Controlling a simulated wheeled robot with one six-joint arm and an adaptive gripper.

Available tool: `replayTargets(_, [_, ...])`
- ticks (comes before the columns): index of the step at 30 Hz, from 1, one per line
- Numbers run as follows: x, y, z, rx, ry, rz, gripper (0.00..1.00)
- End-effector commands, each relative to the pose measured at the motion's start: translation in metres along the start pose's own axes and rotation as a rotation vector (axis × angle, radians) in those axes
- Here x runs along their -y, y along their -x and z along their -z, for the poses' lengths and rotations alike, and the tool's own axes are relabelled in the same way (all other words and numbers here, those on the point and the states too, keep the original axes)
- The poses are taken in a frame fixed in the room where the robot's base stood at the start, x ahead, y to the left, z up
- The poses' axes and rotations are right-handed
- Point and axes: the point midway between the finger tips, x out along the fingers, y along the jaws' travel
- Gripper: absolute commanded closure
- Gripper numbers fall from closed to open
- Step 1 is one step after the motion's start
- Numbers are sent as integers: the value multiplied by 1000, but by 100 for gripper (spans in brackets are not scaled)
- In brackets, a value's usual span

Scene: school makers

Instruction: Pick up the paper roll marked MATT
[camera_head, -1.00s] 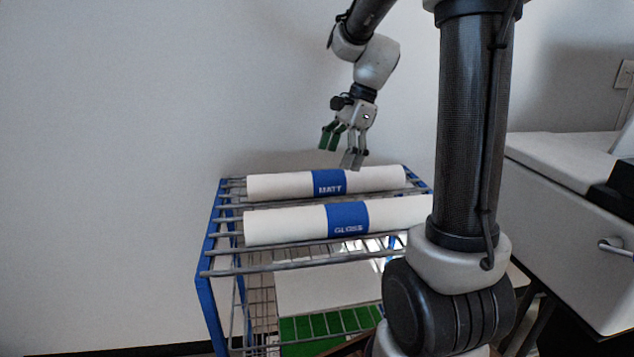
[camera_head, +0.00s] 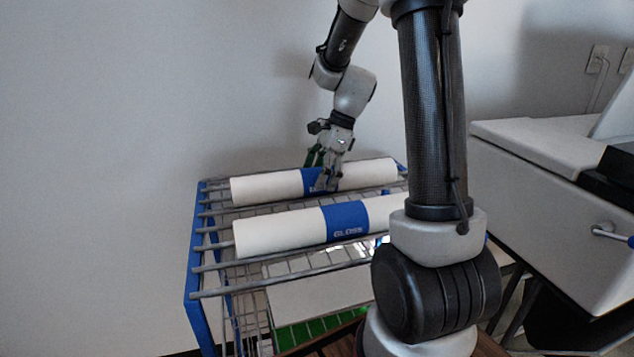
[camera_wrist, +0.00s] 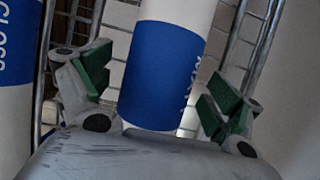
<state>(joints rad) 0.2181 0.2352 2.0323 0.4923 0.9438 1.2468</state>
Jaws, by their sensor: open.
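The MATT paper roll (camera_head: 265,188) is white with a blue band and lies across the back of the wire rack's top. My gripper (camera_head: 322,172) is at its band, covering part of the lettering in the head view. In the wrist view the band of the MATT roll (camera_wrist: 160,75) lies between my gripper's two green-padded fingers (camera_wrist: 155,95), which stand apart on either side of it. A gap shows between each pad and the roll. The GLOSS roll (camera_head: 285,230) lies in front, parallel to the MATT roll, and its edge shows at the left of the wrist view (camera_wrist: 15,75).
The rack (camera_head: 197,265) has blue posts and grey wire bars, with a white sheet and a green item lower down. A large white machine (camera_head: 550,190) stands at the right. A wall is behind the rack.

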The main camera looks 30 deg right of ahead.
Motion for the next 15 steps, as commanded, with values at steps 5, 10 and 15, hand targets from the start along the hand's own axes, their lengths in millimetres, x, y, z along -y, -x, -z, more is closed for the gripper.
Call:
replayTargets(5, [0,0,0,0,0,0,30])
replayTargets(10, [0,0,0,0,0,0,61])
replayTargets(15, [0,0,0,0,0,0,92])
